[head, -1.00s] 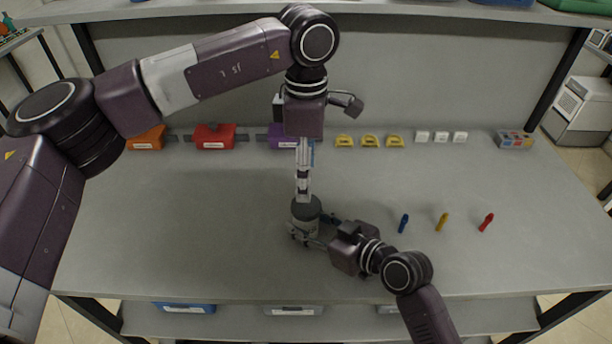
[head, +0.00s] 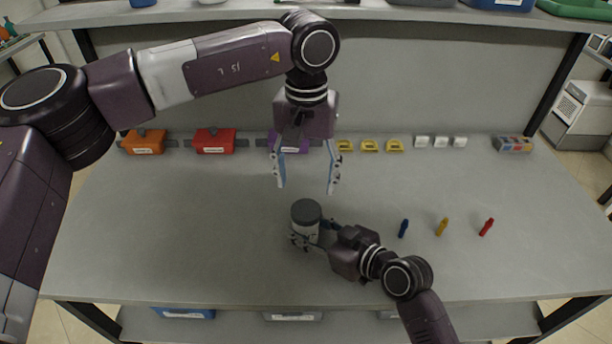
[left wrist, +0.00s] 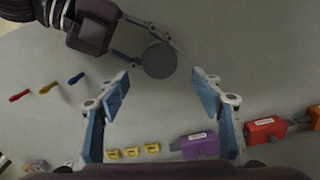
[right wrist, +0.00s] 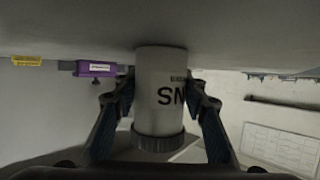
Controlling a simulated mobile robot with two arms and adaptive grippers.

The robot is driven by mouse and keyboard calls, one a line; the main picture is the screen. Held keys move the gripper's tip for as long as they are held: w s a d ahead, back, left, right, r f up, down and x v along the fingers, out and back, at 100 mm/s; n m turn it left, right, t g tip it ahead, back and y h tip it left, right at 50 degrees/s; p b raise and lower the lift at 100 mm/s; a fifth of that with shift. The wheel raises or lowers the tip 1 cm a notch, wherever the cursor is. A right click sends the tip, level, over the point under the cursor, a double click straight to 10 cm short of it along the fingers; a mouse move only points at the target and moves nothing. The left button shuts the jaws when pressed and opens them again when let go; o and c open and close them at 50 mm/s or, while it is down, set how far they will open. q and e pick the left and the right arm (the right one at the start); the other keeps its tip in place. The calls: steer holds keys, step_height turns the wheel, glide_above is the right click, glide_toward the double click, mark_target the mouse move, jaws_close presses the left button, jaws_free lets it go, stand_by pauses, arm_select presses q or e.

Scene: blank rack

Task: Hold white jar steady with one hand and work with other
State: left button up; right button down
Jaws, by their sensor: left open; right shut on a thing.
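The white jar (head: 304,232) with a dark grey lid (head: 306,210) stands upright on the bench. My right gripper (head: 308,240) is shut around the jar's body from the right. In the right wrist view the jar (right wrist: 160,90) sits between the fingers, with dark lettering on its side, and appears upside down. My left gripper (head: 307,188) is open and empty above and behind the jar, fingers pointing down. In the left wrist view the round lid (left wrist: 159,59) shows beyond the spread blue finger pads, with the lid on the jar.
Blue (head: 403,227), yellow (head: 441,227) and red (head: 486,226) small items lie to the right. Orange (head: 143,142), red (head: 214,141) and purple (head: 284,144) bins line the back, beside yellow and white pieces. The bench's left side is clear.

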mark_target(306, 210)
arm_select(q)
steer(key=shift+m, duration=0.8)
steer(key=shift+f+m, duration=0.3)
steer(key=shift+f, duration=0.1)
step_height(306, 210, down, 7)
steer(key=shift+f, duration=0.15)
steer(key=shift+c, duration=0.6)
